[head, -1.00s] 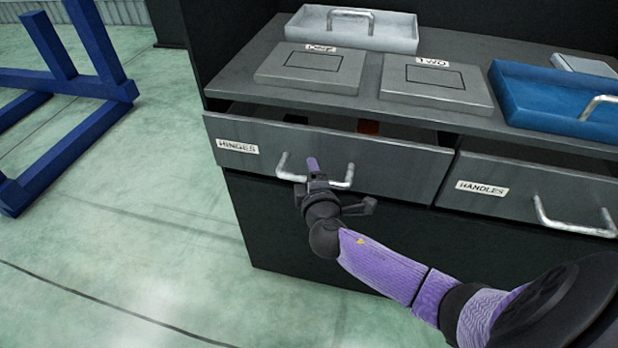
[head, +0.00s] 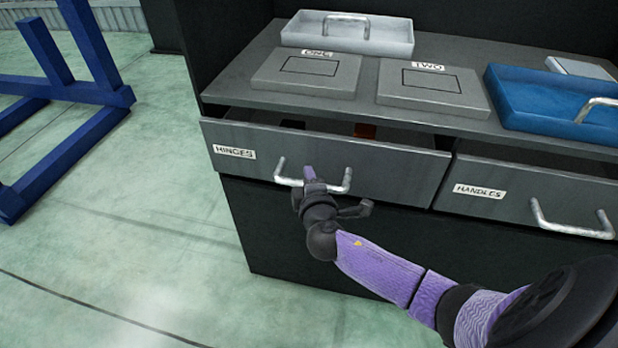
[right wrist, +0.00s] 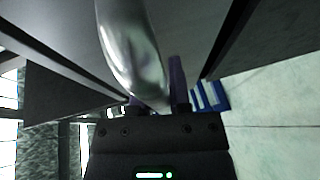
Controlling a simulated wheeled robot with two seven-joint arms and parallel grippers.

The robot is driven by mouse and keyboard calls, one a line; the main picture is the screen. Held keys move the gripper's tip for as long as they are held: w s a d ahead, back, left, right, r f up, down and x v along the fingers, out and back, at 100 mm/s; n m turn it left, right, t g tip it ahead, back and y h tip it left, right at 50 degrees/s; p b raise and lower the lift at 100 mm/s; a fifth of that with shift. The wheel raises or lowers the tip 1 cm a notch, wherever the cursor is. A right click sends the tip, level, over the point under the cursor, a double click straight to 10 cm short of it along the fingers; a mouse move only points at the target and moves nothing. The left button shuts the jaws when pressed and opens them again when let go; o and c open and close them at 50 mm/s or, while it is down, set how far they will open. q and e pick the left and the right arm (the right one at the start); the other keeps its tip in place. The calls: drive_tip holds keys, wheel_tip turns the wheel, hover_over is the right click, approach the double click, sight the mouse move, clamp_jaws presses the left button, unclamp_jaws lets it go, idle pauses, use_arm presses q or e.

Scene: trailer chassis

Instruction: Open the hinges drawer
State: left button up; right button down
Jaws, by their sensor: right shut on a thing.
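The hinges drawer (head: 400,172) has a grey front with a white "HINGES" label (head: 234,152) and a metal bar handle (head: 285,181). It stands partly open, with a dark gap behind its front and a small orange-brown thing (head: 365,131) inside. My right gripper (head: 312,180) is shut on the handle near its middle. In the right wrist view the shiny handle bar (right wrist: 130,50) runs down to the gripper (right wrist: 165,100), with a purple finger beside it. My left gripper is not in view.
The handles drawer (head: 530,185) to the right is also slightly open. On the worktop are plates marked ONE (head: 305,72) and TWO (head: 432,88), a grey tray (head: 347,36) and a blue tray (head: 550,98). A blue frame (head: 60,85) stands left; the floor before it is clear.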

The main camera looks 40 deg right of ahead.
idle(0.4)
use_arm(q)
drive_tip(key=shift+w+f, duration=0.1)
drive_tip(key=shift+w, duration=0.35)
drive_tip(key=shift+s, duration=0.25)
use_arm(e)
drive_tip(key=shift+s+a, duration=0.1)
